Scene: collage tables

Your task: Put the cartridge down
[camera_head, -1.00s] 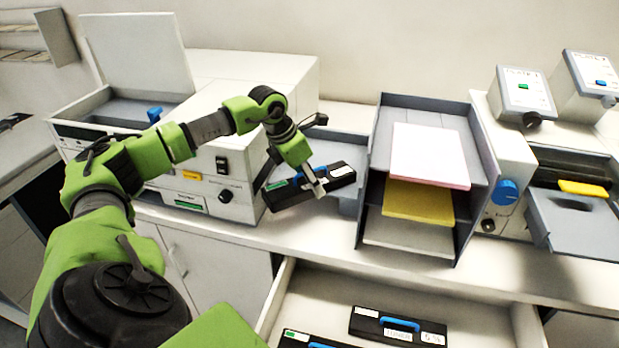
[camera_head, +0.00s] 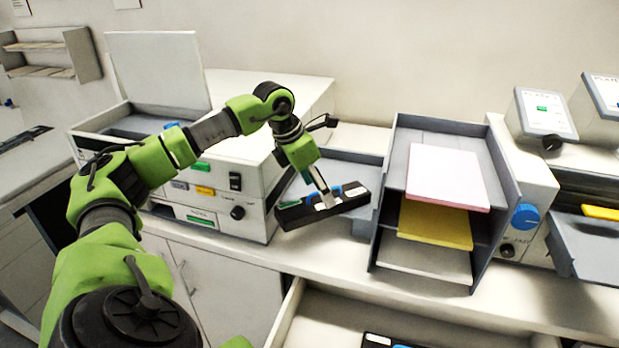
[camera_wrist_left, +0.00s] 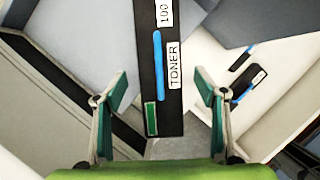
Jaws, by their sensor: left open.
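A black toner cartridge (camera_head: 292,216) with a blue handle lies by the front of the counter, between the printer and the paper shelf. In the left wrist view the cartridge (camera_wrist_left: 174,110) shows a TONER label, a "100" mark and a green patch. My left gripper (camera_head: 325,196) is over it. In the wrist view the left gripper's fingers (camera_wrist_left: 161,88) stand open on either side of the cartridge, with gaps visible. I cannot tell whether the cartridge rests fully on the counter. My right gripper is not in view.
A grey tray (camera_head: 345,172) lies behind the cartridge. The white printer (camera_head: 262,165) stands left, its lid raised. The paper shelf (camera_head: 493,235) stands right, holding pink and yellow sheets. An open drawer (camera_head: 330,315) below holds another black cartridge (camera_head: 385,341).

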